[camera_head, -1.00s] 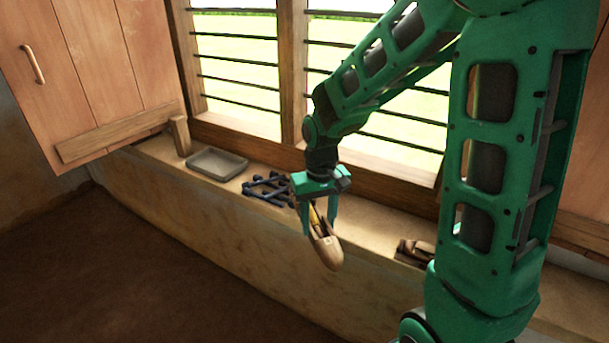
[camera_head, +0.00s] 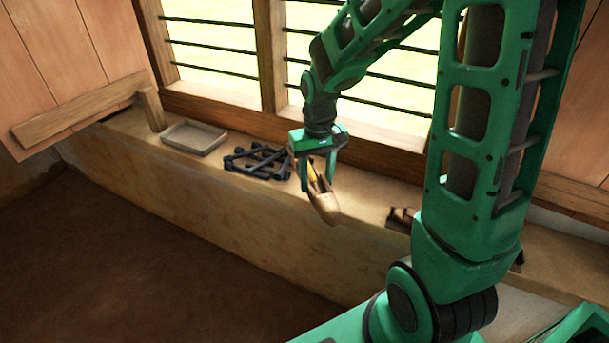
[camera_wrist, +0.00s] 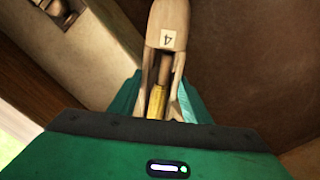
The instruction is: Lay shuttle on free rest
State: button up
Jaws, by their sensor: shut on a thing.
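My gripper (camera_head: 318,188) is shut on the wooden shuttle (camera_head: 325,208), holding it in the air in front of the window ledge. The shuttle is pale wood with a pointed tip slanting down. In the wrist view, the shuttle (camera_wrist: 168,22) carries a label reading 4 and a yellow bobbin (camera_wrist: 157,103) in its slot. Its rear end is hidden by my gripper. A dark crossed-bar rack (camera_head: 258,162) lies on the ledge to the left of my gripper. A small brown wooden holder (camera_head: 402,217) sits on the ledge to the right, partly hidden by my arm. I cannot tell which is the free rest.
A shallow grey tray (camera_head: 194,138) is on the ledge (camera_head: 130,125) further left, near a wooden shutter (camera_head: 70,65). The barred window (camera_head: 215,50) rises behind the ledge. The brown floor (camera_head: 150,260) in front is clear.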

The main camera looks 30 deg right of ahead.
jog(key=d+f, duration=0.2)
jog(key=d, duration=0.1)
jog(key=w+d+f, duration=0.1)
jog(key=d+f, duration=0.1)
jog(key=d, duration=0.2)
jog(key=w+d+f, duration=0.1)
jog(key=d+f, duration=0.1)
jog(key=d, duration=0.2)
jog(key=shift+w+f, duration=0.25)
jog(key=shift+f, duration=2.15)
jog(key=shift+f, duration=0.1)
jog(key=o, duration=1.2)
